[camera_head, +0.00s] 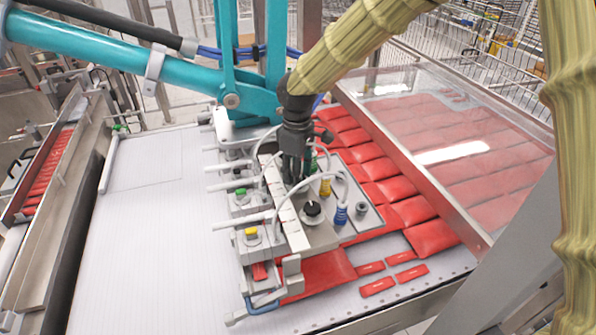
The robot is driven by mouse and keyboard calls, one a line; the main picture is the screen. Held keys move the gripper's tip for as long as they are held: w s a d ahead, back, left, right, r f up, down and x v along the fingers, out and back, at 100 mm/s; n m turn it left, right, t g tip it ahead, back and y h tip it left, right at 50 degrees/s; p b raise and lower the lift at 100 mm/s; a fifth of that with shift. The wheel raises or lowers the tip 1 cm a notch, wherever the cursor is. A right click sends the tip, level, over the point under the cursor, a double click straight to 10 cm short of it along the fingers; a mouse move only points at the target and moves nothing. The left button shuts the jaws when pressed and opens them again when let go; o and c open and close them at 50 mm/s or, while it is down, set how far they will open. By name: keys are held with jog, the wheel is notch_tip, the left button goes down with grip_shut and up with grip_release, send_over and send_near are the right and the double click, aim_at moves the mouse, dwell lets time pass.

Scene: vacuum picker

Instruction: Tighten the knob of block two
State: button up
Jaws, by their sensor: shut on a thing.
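My gripper (296,172) points down over the grey plate of the vacuum picker (322,234). Its dark fingers are closed on a knob that they largely hide. A black knob (312,209) on a pale round base stands on the plate, just in front of and right of the fingers, apart from them. A yellow fitting (325,187) and a blue fitting (341,214) stand to the right. Small blocks at the plate's left carry a green cap (240,191) and a yellow cap (250,231). I see no readable block numbers.
Clear hoses loop close around my fingers. A teal picker arm (120,52) stands behind. Red packets (380,170) lie right of and beneath the picker on a white conveyor (150,230). A clear guard panel (440,140) stands at right. The conveyor's left is free.

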jog(key=shift+o, duration=0.2)
jog(key=shift+m, duration=0.6)
jog(key=o, duration=1)
jog(key=shift+w, duration=0.1)
notch_tip(320, 180, up, 12)
